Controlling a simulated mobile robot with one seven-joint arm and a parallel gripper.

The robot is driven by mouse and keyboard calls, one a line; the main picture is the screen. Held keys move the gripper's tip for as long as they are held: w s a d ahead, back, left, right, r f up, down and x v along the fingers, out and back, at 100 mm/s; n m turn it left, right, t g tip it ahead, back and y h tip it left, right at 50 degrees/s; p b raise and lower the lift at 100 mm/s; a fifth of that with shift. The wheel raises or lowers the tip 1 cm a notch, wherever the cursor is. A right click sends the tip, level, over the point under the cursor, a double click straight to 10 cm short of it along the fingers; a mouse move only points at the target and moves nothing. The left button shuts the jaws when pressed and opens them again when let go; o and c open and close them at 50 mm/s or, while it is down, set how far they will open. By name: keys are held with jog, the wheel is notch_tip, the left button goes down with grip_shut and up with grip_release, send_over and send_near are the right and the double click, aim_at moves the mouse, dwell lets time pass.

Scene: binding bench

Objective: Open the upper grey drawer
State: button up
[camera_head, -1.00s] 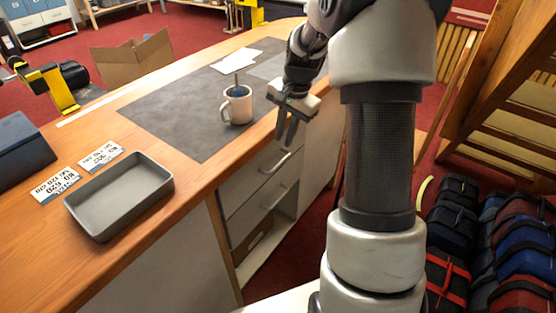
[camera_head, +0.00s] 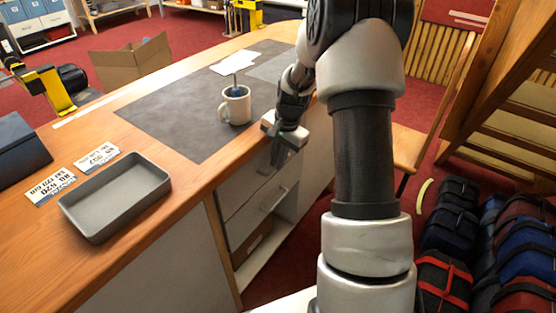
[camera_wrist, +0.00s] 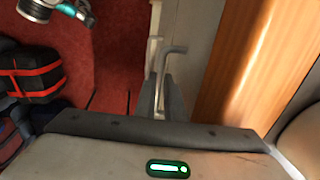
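The upper grey drawer (camera_head: 247,193) is in the bench's front below the wooden top. It looks closed, its front in line with the drawer below. My gripper (camera_head: 281,157) is low at the bench's front edge, at the upper drawer's handle, and hides most of that handle in the head view. In the wrist view the drawer's handle (camera_wrist: 174,49) is a grey bar that runs down between my two fingers (camera_wrist: 160,92). The fingers stand close together on both sides of the bar and look shut on it.
The lower drawer's handle (camera_head: 273,200) is just below, over an open shelf. The bench top bears a mug (camera_head: 235,106), a grey tray (camera_head: 115,197) and labels near the front. Several bags (camera_head: 450,235) lie on the floor to the right.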

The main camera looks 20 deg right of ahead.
grip_shut()
jog(key=s+d, duration=0.6)
jog(key=s, duration=0.3)
jog(key=s+d+b, duration=0.1)
jog(key=s+d, duration=0.5)
jog(key=s, duration=0.3)
jog(key=shift+s+d, duration=0.15)
jog(key=shift+s, duration=0.1)
jog(key=shift+o, duration=1.6)
grip_release()
jog(key=shift+r, duration=0.1)
notch_tip(320, 180, up, 17)
jog(key=s+d+p, duration=0.1)
jog(key=s+p, duration=0.1)
jog(key=p, duration=0.1)
jog(key=shift+s+d, duration=0.35)
jog(key=shift+d, duration=0.05)
